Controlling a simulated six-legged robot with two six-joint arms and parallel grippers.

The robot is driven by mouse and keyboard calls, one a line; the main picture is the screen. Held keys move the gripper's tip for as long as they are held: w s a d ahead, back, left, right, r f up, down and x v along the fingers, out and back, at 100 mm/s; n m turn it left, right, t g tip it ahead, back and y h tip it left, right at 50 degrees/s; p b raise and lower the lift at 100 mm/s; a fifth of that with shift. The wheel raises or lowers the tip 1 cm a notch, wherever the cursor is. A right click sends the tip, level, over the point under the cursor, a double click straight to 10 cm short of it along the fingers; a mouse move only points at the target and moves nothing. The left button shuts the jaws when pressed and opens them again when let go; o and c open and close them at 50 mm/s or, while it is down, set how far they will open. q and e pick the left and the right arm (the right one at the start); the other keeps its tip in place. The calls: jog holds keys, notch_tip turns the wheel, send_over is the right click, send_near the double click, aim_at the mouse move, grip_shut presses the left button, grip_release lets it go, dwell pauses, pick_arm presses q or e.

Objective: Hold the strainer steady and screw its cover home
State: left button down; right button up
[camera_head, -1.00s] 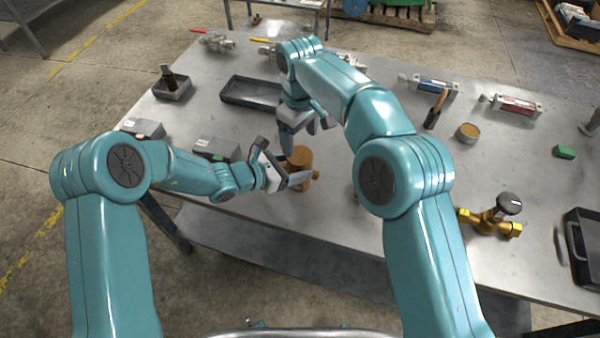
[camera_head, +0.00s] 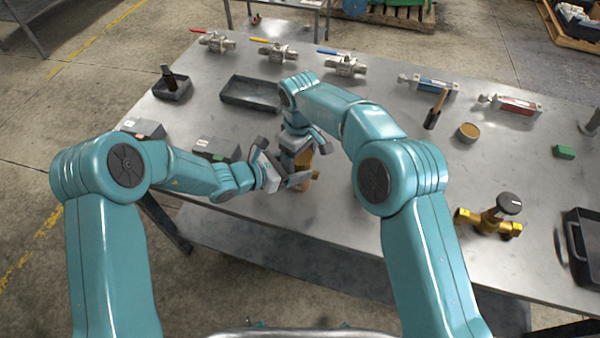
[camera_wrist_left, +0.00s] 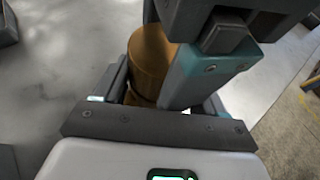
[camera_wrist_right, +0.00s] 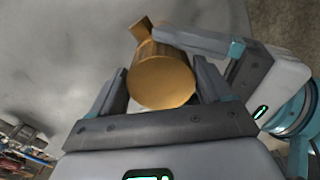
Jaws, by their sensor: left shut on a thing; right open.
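The brass strainer (camera_head: 304,184) stands on the table between my two grippers, with much of it hidden in the head view. My left gripper (camera_head: 296,180) is shut on its body from the left, and the brass also shows in the left wrist view (camera_wrist_left: 150,55). My right gripper (camera_head: 304,152) is open over the strainer's top. In the right wrist view, the round flat brass end (camera_wrist_right: 162,82) lies between my right gripper's open fingers (camera_wrist_right: 165,88). A side port (camera_wrist_right: 141,28) sticks out beyond it. I cannot tell where cover and body meet.
A brass valve with a black knob (camera_head: 495,216) stands to the right. Grey boxes (camera_head: 218,148), a dark tray (camera_head: 250,93) and several lever valves (camera_head: 278,53) lie behind. A hammer (camera_head: 434,112) and a round tin (camera_head: 467,132) are at the right. Bare table lies between.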

jog(key=shift+f, duration=0.15)
jog(key=c, duration=0.8)
jog(key=m, duration=0.6)
jog(key=shift+c, duration=0.2)
jog(key=o, duration=1.2)
jog(key=shift+c, duration=0.2)
